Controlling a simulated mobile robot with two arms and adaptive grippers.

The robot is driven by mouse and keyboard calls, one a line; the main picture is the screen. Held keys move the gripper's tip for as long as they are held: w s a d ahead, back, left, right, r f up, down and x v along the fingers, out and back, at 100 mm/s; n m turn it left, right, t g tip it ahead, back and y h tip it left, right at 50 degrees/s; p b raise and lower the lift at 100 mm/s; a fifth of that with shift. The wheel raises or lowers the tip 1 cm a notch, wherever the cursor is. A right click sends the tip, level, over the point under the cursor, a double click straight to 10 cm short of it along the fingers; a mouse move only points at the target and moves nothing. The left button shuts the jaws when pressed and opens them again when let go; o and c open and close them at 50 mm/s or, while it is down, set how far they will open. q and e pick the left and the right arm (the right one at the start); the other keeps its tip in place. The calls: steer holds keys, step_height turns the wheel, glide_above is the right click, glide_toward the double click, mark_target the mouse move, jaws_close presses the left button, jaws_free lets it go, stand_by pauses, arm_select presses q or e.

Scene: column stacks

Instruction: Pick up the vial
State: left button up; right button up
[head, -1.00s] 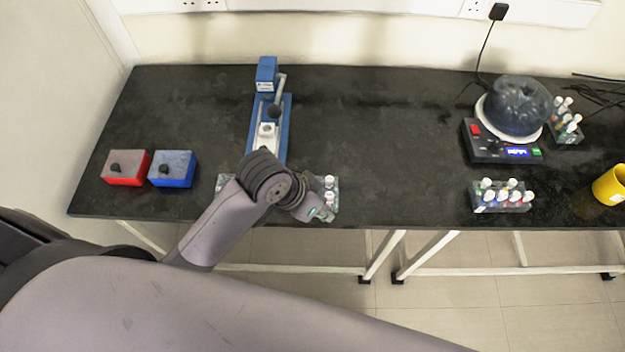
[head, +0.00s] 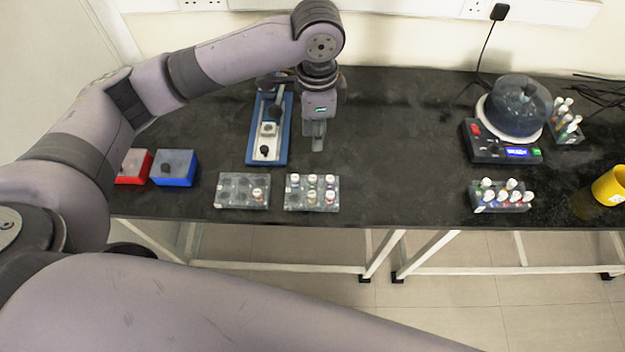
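Several small vials with white caps stand in a clear rack (head: 291,206) near the table's front edge. A second clear rack (head: 226,202) beside it on the left holds one white-capped vial (head: 258,194) at its right end and otherwise looks empty. Which vial is meant, I cannot tell. My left gripper (head: 317,146) points down over the table, behind the right one of these racks and apart from it. Its fingers look narrow and edge-on, so I cannot see whether they are open or hold anything. My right gripper is not in view.
A blue-based lever device (head: 283,148) stands left of my gripper, its back partly hidden by my arm. Red (head: 134,172) and blue (head: 175,172) boxes lie farther left. Right are another vial rack (head: 485,208), a machine with a dark bowl (head: 518,108) and a yellow cup (head: 610,186). The table's middle is clear.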

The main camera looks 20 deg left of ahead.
arm_select(q)
steer(key=p, duration=0.1)
glide_above(313, 177)
steer(key=f, duration=1)
steer(key=shift+w+d+f, duration=0.15)
steer(key=shift+d+f, duration=0.05)
steer(key=shift+f, duration=0.15)
steer(key=f, duration=0.1)
steer(key=f+p, duration=0.1)
steer(key=f, duration=0.1)
steer(key=f+p, duration=0.1)
steer(key=shift+s+a+f, duration=0.25)
steer(key=shift+a+f, duration=0.05)
steer(key=shift+f, duration=0.5)
steer(key=c, duration=0.5)
steer(key=shift+r, duration=0.1)
